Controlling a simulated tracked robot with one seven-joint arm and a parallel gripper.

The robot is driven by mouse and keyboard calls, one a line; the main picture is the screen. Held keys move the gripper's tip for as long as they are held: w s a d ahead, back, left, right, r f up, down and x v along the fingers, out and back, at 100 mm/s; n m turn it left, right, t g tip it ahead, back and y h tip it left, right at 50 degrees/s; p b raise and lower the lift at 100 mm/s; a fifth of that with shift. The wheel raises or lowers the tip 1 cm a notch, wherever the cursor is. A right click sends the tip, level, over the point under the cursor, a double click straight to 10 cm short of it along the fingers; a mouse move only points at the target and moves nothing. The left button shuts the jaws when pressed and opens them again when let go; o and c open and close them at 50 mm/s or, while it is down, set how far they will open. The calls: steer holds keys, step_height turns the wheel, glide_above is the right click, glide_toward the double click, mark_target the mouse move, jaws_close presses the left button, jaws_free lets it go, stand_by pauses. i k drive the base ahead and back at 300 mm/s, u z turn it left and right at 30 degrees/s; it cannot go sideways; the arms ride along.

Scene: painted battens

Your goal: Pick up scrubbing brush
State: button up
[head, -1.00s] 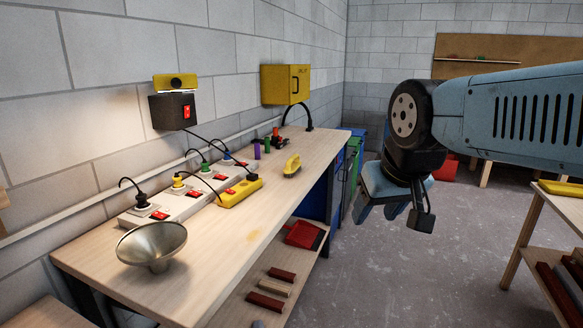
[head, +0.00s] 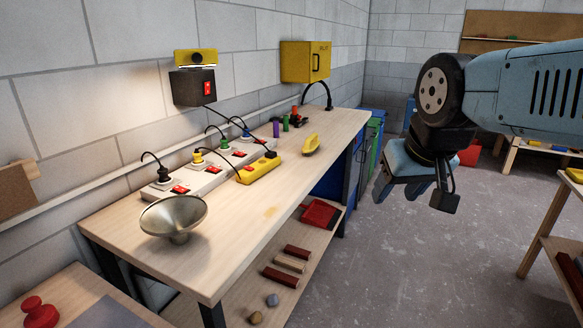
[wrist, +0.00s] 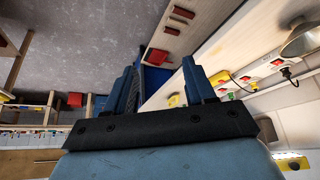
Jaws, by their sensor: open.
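The scrubbing brush appears to be the yellow, elongated object (head: 311,144) lying on the wooden workbench (head: 245,232), towards its far end and near the right edge. A small yellow shape (wrist: 174,101) by the right finger in the wrist view may be the same brush, partly hidden. My gripper (head: 400,188) hangs in the air to the right of the bench, over the floor, well apart from the brush. In the wrist view my gripper (wrist: 158,72) has its two blue fingers spread with nothing between them.
Purple and green pieces (head: 285,124) stand beyond.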

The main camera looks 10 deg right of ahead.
mark_target(312, 143)
steer(key=k, duration=1)
steer(key=z, duration=0.85)
steer(key=i, duration=2.25)
steer(key=u, duration=0.8)
steer(key=i, duration=0.9)
steer(key=u, duration=0.6)
steer(key=k, duration=0.6)
steer(key=u, duration=0.1)
